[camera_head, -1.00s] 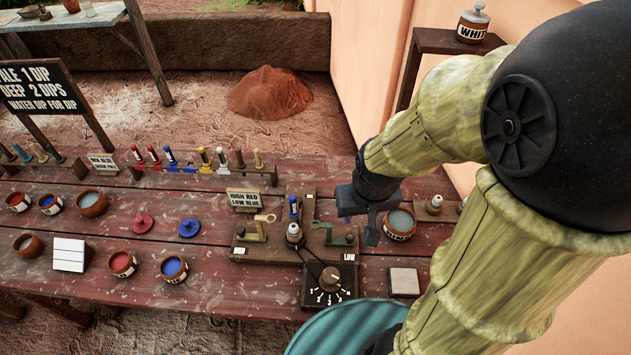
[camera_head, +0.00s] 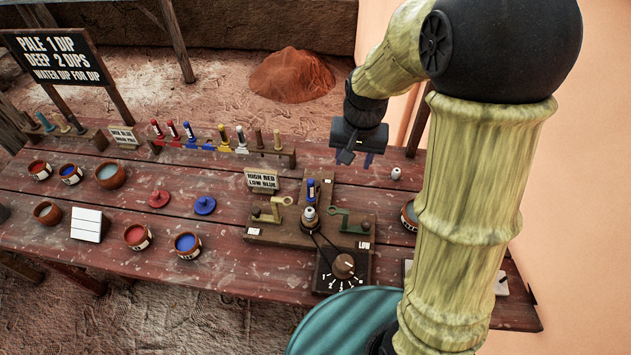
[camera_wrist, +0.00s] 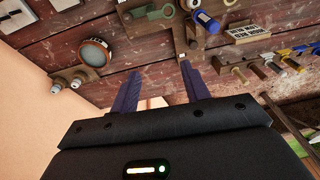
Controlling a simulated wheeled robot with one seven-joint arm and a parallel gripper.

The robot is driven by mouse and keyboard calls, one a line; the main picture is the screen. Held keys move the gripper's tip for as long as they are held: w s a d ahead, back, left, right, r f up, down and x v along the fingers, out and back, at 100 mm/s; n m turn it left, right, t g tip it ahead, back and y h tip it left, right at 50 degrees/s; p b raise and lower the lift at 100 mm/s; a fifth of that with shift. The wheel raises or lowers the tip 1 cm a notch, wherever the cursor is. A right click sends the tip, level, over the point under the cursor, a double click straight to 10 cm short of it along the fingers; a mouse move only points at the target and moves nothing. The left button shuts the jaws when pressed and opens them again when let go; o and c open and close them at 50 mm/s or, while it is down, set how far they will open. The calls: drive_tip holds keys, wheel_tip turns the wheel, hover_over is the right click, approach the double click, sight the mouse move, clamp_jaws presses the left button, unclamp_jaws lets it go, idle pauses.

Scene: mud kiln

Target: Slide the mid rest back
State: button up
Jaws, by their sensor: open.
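A cross-shaped dark wooden stand (camera_head: 290,237) sits on the red table, and part of it also shows in the wrist view (camera_wrist: 135,30). It carries a yellowish bracket (camera_head: 268,210) on the left, a green bracket (camera_head: 350,225) on the right, and a white-tipped post (camera_head: 309,213) in the middle with a blue piece (camera_head: 312,187) behind it. I cannot tell which part is the mid rest. My gripper (camera_head: 356,158) is open and empty, raised behind and right of the stand. Its parted fingers (camera_wrist: 160,85) point toward the stand in the wrist view, touching nothing.
A numbered dial (camera_head: 343,265) joins the stand's front. The HIGH RED LOW BLUE sign (camera_head: 262,180) stands at its back left. A rack of coloured tools (camera_head: 225,145) lines the table's back. A bowl (camera_wrist: 95,52) lies to the right of the stand, mostly behind my arm.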

drive_tip(key=w+a+f+m+g+b, duration=0.1)
drive_tip(key=w+a+f+m, duration=0.1)
drive_tip(key=w+a, duration=0.5)
drive_tip(key=w+f, duration=0.1)
drive_tip(key=w, duration=0.2)
drive_tip(key=shift+w+a+f+m, duration=0.15)
drive_tip(key=shift+a+f+m, duration=0.2)
drive_tip(key=shift+a+m, duration=0.05)
drive_tip(key=shift+f, duration=0.1)
wheel_tip(320, 180, down, 17)
drive_tip(key=p, duration=0.2)
drive_tip(key=shift+f+p, duration=0.15)
drive_tip(key=shift+p, duration=0.25)
clamp_jaws()
